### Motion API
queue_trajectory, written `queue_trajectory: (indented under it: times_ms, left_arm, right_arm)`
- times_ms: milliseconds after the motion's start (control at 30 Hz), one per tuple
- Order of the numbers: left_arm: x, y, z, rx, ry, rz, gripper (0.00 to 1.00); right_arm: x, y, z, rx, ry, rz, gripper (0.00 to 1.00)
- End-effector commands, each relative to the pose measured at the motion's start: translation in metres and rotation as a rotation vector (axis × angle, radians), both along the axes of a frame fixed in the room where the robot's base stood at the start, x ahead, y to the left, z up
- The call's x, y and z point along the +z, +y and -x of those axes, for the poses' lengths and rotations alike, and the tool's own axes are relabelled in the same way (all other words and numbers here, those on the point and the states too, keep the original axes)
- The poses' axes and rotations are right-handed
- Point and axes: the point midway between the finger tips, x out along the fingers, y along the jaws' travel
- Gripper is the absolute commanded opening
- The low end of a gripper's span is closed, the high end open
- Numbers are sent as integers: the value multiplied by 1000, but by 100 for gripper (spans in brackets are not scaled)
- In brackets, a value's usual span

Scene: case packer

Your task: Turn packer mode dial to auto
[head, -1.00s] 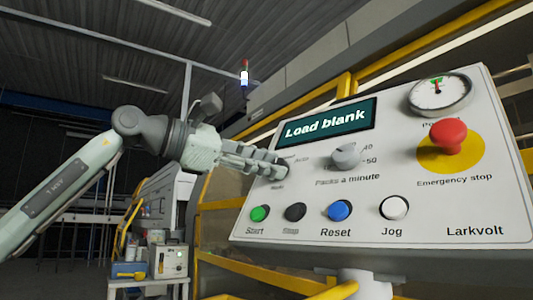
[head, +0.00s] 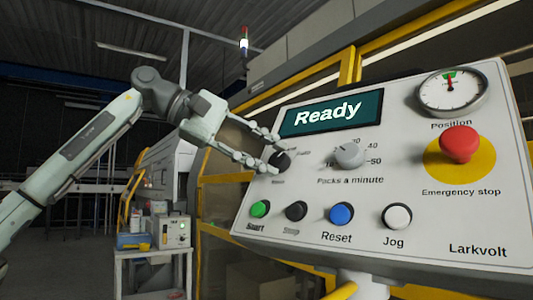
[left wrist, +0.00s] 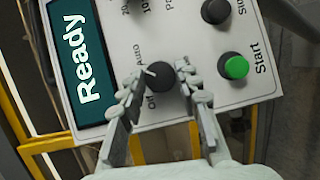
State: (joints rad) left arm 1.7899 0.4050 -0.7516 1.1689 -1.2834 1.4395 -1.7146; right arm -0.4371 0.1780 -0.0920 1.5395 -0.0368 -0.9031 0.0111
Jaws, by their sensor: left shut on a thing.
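The mode dial (head: 281,161) is a black knob at the left of the sloping white control panel, and it also shows in the left wrist view (left wrist: 162,80). My left gripper (head: 272,153) is shut on the dial, one finger on each side of it; the fingers also show in the left wrist view (left wrist: 163,75). The dial's white pointer leans up and left in the left wrist view, toward the side of the "Auto" label (left wrist: 138,52). The fingers partly cover the dial and its labels. My right gripper is out of view.
The panel screen (head: 331,113) reads "Ready". A grey packs-a-minute knob (head: 349,156) is to the right of the dial. Green start (head: 260,209) and black stop (head: 296,211) buttons sit below. A red emergency stop (head: 460,145) is at the far right.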

Motion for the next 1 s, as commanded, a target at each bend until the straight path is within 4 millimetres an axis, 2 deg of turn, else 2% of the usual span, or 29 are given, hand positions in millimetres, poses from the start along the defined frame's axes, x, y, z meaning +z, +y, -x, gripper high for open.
queue_trajectory:
  times_ms: [400, 933, 967, 1000]
  left_arm:
    - [2, -1, -1, -91, -105, -122, 4]
    - [2, -1, -1, -103, -119, -138, 4]
    - [2, -1, -1, -103, -118, -138, 34]
    - [2, -1, -1, -103, -118, -138, 39]
  right_arm:
    - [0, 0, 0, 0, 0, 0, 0]
    - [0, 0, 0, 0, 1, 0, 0]
    - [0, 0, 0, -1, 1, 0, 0]
    - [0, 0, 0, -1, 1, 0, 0]
